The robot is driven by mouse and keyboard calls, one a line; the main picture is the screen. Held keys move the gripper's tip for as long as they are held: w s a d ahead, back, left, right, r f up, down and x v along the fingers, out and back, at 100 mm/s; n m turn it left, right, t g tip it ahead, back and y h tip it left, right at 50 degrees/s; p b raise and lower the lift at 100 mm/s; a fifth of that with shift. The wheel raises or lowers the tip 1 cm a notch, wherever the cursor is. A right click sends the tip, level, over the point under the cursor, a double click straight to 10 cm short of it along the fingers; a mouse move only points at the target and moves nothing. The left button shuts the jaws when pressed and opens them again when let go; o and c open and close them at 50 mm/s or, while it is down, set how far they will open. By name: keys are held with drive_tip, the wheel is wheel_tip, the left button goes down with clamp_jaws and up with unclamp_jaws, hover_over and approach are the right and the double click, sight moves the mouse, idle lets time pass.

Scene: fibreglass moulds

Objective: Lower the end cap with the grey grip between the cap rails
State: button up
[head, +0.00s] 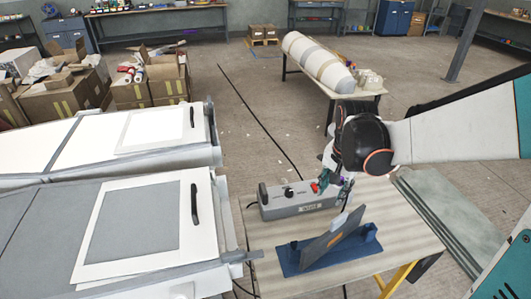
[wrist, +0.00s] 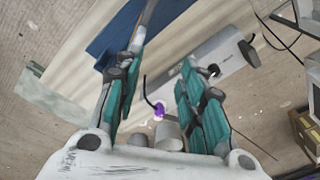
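A dark grey flat panel with an orange mark, which looks like the end cap (head: 326,246), stands tilted in a blue holder (head: 292,266) on the small table. A light grey grip (head: 340,221) rises from its top edge. My gripper (head: 336,184) is above and behind the panel, near the grey box. In the wrist view my gripper (wrist: 163,58) has its fingers apart with nothing clearly held between them. The panel's edge (wrist: 150,16) shows beside the left fingertip, with the blue holder (wrist: 115,36) left of it. I cannot clearly identify the cap rails.
A grey control box (head: 296,205) with a red button stands behind the holder, close to my gripper. Two white moulds fill the left, the nearer one (head: 210,262) beside the small table (head: 395,215). A bench (head: 372,93) with a white cylinder stands further back.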

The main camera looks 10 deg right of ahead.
sight(338, 225)
drive_tip(key=d+f+m+g, duration=0.1)
drive_tip(key=d+f+m, duration=0.1)
drive_tip(key=d+f, duration=0.1)
drive_tip(key=shift+d+f+p, duration=0.35)
drive_tip(key=shift+d+p, duration=0.05)
drive_tip(key=shift+d, duration=0.2)
drive_tip(key=shift+s+d+f+m, duration=0.1)
drive_tip(key=shift+d+f+m, duration=0.15)
drive_tip(key=shift+f+m, duration=0.25)
wheel_tip(338, 225, down, 14)
drive_tip(key=b, duration=0.5)
drive_tip(key=shift+r, duration=0.2)
clamp_jaws()
